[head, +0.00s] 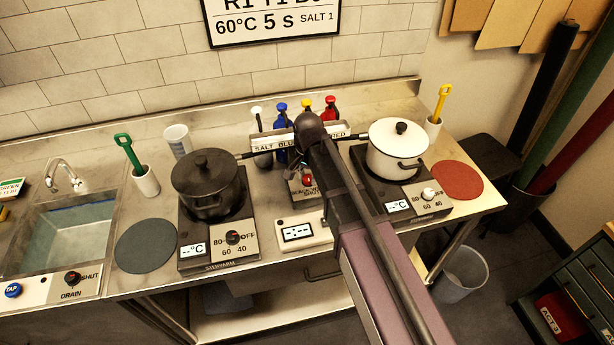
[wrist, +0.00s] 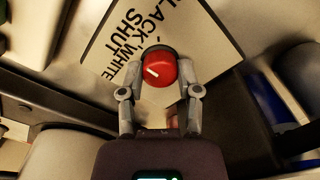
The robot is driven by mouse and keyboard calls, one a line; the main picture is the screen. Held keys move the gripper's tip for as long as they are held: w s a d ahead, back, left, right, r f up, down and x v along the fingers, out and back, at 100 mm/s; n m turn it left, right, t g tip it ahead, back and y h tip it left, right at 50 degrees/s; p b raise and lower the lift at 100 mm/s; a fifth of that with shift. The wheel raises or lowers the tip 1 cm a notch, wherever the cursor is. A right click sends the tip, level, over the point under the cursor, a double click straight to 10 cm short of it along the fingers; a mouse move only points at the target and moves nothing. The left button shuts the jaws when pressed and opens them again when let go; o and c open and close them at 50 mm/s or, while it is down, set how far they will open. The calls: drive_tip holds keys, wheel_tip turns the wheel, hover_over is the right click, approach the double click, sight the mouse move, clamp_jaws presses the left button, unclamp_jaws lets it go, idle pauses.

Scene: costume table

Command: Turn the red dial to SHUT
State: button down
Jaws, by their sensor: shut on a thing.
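The red dial (wrist: 158,68) sits on a pale panel (wrist: 205,35) marked BLACK, WHITE and SHUT, seen close in the wrist view. A white pointer line shows on its face, angled toward the lower left in that view; I cannot tell exactly which mark it meets. My gripper (wrist: 158,80) has its two grey fingers on either side of the dial, shut on it. In the head view the dial (head: 307,181) is a small red spot between the two hotplates, and my arm hides much of the area around it.
A black pot (head: 205,190) stands on the left hotplate and a white pot (head: 395,158) on the right one. Coloured bottles (head: 282,115) stand behind a labelled rack. A timer box (head: 300,232) lies in front. A sink (head: 65,235) is at far left.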

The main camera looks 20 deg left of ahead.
drive_tip(key=shift+s, duration=0.1)
drive_tip(key=shift+c, duration=1.5)
unclamp_jaws()
drive_tip(key=shift+r, duration=0.1)
